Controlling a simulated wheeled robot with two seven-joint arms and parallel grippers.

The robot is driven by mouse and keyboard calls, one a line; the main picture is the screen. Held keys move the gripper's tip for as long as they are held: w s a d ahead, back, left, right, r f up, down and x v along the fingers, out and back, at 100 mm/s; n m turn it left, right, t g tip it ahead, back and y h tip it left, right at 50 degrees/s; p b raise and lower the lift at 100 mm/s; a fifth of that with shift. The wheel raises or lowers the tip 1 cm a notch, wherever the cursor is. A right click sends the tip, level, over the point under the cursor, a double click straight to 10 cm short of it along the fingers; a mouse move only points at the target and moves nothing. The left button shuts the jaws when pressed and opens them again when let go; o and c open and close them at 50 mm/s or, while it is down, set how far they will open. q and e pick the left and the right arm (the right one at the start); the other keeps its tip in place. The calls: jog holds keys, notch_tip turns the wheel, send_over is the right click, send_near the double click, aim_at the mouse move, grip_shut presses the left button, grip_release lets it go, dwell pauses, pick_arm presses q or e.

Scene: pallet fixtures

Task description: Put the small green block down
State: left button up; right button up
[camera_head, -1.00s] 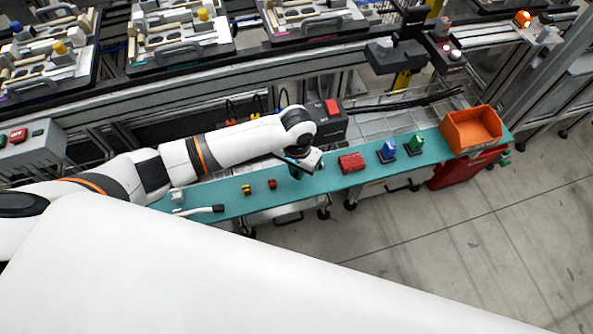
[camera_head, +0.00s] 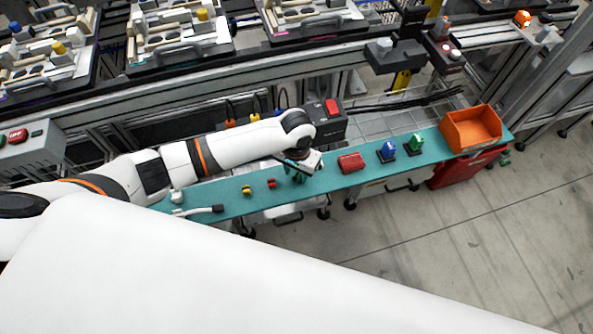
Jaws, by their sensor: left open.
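A small green block (camera_head: 296,176) stands on the teal shelf (camera_head: 225,190), just under my left gripper (camera_head: 303,168). My left gripper is open, with its dark fingers at the block; the gripper partly hides the block, and I cannot tell whether they touch. My right gripper is not in view.
On the shelf, a yellow piece (camera_head: 246,190) and a small red piece (camera_head: 271,184) lie left of the block. A red box (camera_head: 351,162), a blue piece (camera_head: 387,151), another green piece (camera_head: 414,143) and an orange bin (camera_head: 471,129) stand to the right. Black cables lie behind.

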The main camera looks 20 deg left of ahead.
aim_at(296, 175)
pick_arm(q)
notch_tip(296, 175, up, 12)
jog(key=shift+p, duration=0.35)
jog(key=shift+f, duration=0.15)
